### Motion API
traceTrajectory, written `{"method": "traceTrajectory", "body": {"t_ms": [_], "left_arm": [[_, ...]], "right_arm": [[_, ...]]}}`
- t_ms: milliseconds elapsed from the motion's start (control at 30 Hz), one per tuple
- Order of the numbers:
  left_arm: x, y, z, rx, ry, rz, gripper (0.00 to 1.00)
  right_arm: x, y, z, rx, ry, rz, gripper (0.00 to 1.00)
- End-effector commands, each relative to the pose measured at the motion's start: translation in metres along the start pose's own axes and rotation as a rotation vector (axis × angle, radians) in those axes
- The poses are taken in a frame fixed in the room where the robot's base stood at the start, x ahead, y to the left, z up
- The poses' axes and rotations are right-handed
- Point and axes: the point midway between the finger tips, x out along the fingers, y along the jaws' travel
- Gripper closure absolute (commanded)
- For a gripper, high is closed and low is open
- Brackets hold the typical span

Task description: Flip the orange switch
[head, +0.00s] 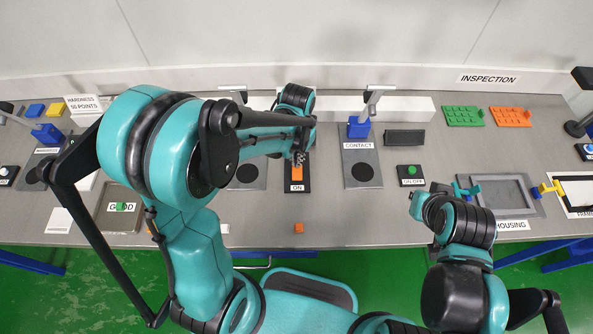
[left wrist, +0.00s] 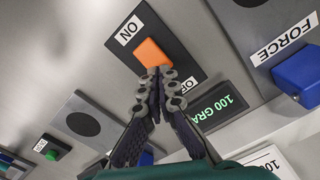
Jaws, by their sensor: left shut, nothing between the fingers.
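The orange switch (head: 297,173) is a rocker on a black plate, with the ON label on its near side in the head view. In the left wrist view the orange switch (left wrist: 150,52) lies between ON and a partly covered OFF label. My left gripper (head: 300,153) is shut and empty at the far, OFF end of the switch. In the left wrist view the left gripper's tips (left wrist: 160,76) overlap the switch's lower edge; whether they touch it I cannot tell. My right arm is at the lower right; its fingers do not show.
A lit display (left wrist: 226,104) is close beside my left fingers. The CONTACT stand (head: 359,131) with its blue block is to the right of the switch. A small orange cube (head: 298,228) lies near the table's front edge. A green button (head: 411,170) is further right.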

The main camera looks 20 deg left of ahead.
Motion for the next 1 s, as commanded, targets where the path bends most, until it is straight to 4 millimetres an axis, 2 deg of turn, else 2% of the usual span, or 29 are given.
{"method": "traceTrajectory", "body": {"t_ms": [1000], "left_arm": [[0.012,0.000,0.000,0.000,0.000,0.000,1.00]], "right_arm": [[0.009,0.000,0.006,0.000,0.000,0.000,1.00]]}}
